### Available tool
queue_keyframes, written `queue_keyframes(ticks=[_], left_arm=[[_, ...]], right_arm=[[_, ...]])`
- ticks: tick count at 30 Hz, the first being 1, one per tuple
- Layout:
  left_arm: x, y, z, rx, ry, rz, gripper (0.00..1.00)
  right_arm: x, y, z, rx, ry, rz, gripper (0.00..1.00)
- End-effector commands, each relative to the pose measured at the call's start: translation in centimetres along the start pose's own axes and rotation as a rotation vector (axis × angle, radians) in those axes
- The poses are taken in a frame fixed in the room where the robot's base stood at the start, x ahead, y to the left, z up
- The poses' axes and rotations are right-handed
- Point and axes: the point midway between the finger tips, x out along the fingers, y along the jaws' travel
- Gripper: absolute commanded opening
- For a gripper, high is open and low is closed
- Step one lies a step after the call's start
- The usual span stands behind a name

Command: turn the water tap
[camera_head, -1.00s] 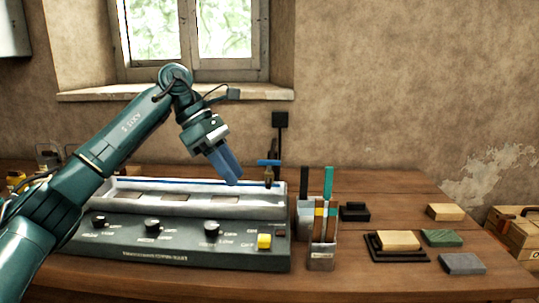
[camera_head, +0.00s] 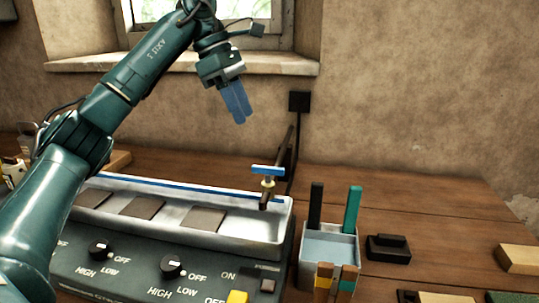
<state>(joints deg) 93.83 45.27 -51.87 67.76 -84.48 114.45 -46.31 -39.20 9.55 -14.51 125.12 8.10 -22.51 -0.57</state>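The water tap (camera_head: 267,184) stands at the back right corner of the metal trough, with a blue T-shaped handle (camera_head: 268,170) on top of a brass stem. My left gripper (camera_head: 240,122) hangs above and slightly left of the tap handle, apart from it. Its two blue fingers point down and lie close together, with nothing seen between them. From this angle I cannot tell whether a gap remains between the fingertips. My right gripper is not in view.
The trough (camera_head: 255,247) holds dark plates, with a control panel (camera_head: 135,262) of knobs in front. A holder (camera_head: 330,247) with upright tools stands right of the tap. Dark and tan blocks (camera_head: 388,249) lie on the table at right. A dark pipe rises behind the tap.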

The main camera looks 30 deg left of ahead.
Motion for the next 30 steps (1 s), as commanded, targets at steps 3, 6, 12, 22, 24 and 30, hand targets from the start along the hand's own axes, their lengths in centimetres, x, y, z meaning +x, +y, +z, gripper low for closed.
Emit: queue_keyframes(ticks=[3, 6, 12, 22, 24, 30], left_arm=[[2.5, 0.0, -0.1, 0.002, 0.001, -0.003, 0.33], [4.7, -0.1, -0.1, 0.001, 0.001, -0.004, 0.33], [8.6, -0.1, -0.1, 0.001, 0.001, -0.003, 0.33], [11.8, 0.0, 0.1, 0.0, -0.001, 0.0, 0.33], [12.0, 0.0, 0.1, 0.0, -0.002, 0.0, 0.33], [12.0, 0.0, 0.1, 0.0, -0.001, 0.0, 0.33]], right_arm=[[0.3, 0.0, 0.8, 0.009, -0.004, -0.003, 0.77], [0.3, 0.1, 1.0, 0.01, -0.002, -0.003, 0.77], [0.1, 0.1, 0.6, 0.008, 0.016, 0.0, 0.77], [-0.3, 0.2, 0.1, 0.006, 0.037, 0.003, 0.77], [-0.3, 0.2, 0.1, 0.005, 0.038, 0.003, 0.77], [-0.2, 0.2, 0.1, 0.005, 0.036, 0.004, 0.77]])
